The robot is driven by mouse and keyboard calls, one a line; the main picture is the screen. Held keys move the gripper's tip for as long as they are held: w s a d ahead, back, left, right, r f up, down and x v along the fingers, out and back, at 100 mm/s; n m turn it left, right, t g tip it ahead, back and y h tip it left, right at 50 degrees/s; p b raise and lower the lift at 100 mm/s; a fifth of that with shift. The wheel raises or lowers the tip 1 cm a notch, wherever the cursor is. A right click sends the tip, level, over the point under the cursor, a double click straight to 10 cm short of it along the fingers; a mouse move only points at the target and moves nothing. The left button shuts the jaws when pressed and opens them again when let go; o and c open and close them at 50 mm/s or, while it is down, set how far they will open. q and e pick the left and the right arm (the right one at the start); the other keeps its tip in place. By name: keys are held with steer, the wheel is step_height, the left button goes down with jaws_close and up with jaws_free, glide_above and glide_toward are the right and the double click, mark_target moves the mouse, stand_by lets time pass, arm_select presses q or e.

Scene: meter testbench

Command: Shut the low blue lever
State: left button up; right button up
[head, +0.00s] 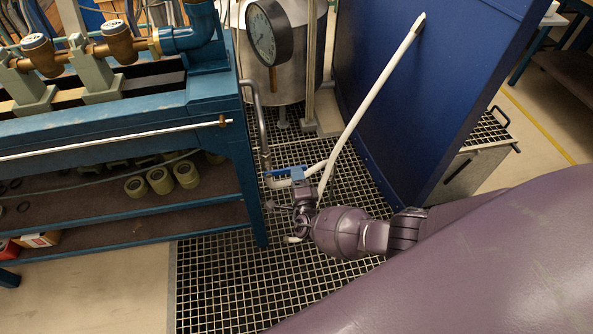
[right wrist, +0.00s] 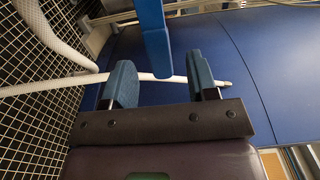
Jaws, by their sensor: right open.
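The low blue lever (head: 287,171) sits on a pipe low over the floor grating, near the foot of the bench. In the right wrist view the lever (right wrist: 155,35) comes down from the top edge, its end between the two fingers with gaps on both sides. My right gripper (right wrist: 160,75) is open, with blue finger pads either side of the lever's end. In the head view my right gripper (head: 299,183) is at the lever, partly hidden by my wrist. I cannot tell the exact depth between pads and lever. My left gripper is out of view.
A blue bench (head: 228,125) with brass meters stands left. A blue panel (head: 420,80) stands right, with a white pipe (head: 370,100) slanting across it. A steel tank (head: 287,60) with a round gauge (head: 262,38) is behind. Bare grating (head: 225,290) lies in front.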

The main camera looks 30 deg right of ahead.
arm_select(q)
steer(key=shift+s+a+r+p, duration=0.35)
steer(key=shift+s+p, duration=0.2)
steer(key=shift+p, duration=0.15)
arm_select(e)
steer(key=v, duration=0.6)
steer(key=shift+s, duration=0.25)
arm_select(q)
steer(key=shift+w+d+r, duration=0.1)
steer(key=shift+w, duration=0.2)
arm_select(e)
steer(key=shift+r, duration=0.1)
